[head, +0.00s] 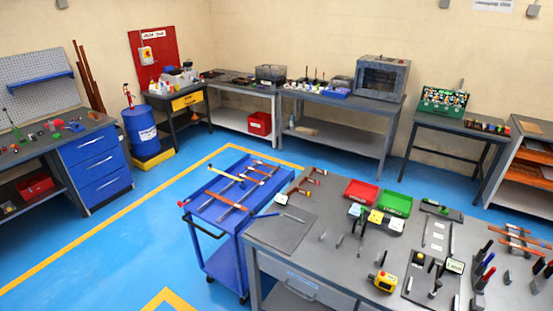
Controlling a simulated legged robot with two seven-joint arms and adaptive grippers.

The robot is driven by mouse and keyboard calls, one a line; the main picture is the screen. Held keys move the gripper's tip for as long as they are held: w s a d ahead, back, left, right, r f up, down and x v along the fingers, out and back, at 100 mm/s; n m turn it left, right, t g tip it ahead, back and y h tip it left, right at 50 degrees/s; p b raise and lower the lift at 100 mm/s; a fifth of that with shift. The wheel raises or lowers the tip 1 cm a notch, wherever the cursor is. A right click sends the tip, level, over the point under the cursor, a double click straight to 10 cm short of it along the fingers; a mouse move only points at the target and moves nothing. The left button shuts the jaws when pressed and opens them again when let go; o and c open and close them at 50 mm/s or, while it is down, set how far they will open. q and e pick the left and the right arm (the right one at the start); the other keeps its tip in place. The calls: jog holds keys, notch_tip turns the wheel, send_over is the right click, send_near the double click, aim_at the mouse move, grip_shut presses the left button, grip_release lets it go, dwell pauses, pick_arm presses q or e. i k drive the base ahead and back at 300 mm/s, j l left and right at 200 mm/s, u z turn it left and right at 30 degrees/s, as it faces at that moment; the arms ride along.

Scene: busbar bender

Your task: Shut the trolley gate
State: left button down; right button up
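The blue trolley (204,215) stands in the middle of the head view, close against the left end of the grey workbench. Several long bars with copper-coloured and dark parts lie across its top. A black handle (203,232) sits on its near left side. A thin blue piece (266,215) sticks out from the trolley's right corner toward the workbench; I cannot tell whether it is the gate. No other part is clearly recognisable as a gate. Neither of my grippers is in view.
The grey workbench (285,234) fills the lower right, with red (361,193) and green (395,203) bins and several tools. Blue floor (110,250) with yellow lines is clear left of the trolley. A blue drum (139,128), drawer cabinet (97,166) and tables stand along the walls.

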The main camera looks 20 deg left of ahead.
aim_at(210, 165)
jog(key=i+j+z, duration=0.2)
jog(key=j+z, duration=0.25)
jog(key=i+j+z, duration=0.1)
jog(key=j+z, duration=0.3)
jog(key=j, duration=0.15)
jog(key=j+z, duration=0.45)
jog(key=i+j, duration=0.05)
jog(key=j, duration=0.05)
